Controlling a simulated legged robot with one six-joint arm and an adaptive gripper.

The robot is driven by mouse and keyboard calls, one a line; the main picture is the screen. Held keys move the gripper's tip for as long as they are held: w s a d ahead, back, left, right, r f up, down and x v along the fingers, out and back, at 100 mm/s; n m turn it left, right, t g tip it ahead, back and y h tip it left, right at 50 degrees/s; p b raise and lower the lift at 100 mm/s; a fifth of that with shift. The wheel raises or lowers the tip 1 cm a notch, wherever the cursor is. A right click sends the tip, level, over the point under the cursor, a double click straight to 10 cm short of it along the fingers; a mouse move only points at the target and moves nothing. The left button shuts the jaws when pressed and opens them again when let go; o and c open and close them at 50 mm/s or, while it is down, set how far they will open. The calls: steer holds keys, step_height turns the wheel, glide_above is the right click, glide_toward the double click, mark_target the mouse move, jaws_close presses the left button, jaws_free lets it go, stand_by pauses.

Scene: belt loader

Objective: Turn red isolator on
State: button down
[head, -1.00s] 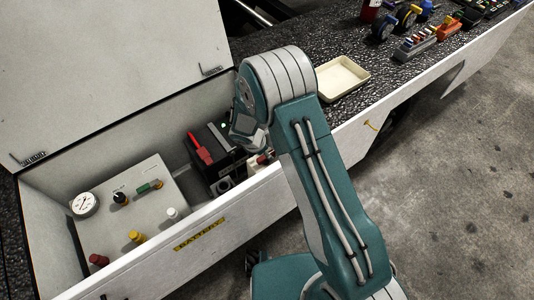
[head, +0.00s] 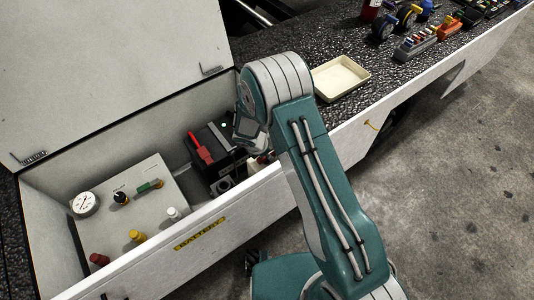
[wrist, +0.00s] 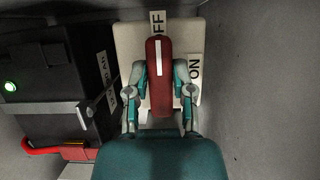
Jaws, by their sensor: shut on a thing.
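The red isolator handle (wrist: 158,48) with a white stripe shows in the wrist view on a pale plate (wrist: 133,58). The stripe end points up the picture at the OFF label (wrist: 158,22), which the handle partly covers. The ON label (wrist: 195,68) is to the right of the handle. My gripper (wrist: 160,77) is shut on the handle, one finger on each side. In the head view my arm hides most of the isolator, inside the open battery box (head: 215,222) at its right end.
A black battery (wrist: 62,85) with a green light and red cable stands left of the isolator. A grey box wall (wrist: 255,90) is close on the right. A panel with a gauge (head: 84,203) and coloured knobs fills the box's left part. A cream tray (head: 341,78) lies outside.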

steer(key=shift+w+m, duration=0.1)
steer(key=shift+m, duration=0.2)
steer(key=m+g, duration=0.1)
steer(key=m, duration=0.2)
steer(key=shift+m+h, duration=0.4)
steer(key=m+g, duration=0.2)
steer(key=m, duration=0.2)
steer(key=shift+m, duration=0.3)
steer(key=m, duration=0.1)
steer(key=m+g, duration=0.1)
steer(key=m, duration=0.2)
steer(key=shift+s+g+y, duration=0.25)
steer(key=shift+g+y, duration=0.15)
steer(key=m+g+y, duration=0.1)
steer(key=m, duration=0.3)
steer(key=shift+s+a+m, duration=0.1)
steer(key=shift+m, duration=0.5)
steer(key=shift+c, duration=2.4)
jaws_free()
steer(key=shift+s, duration=0.1)
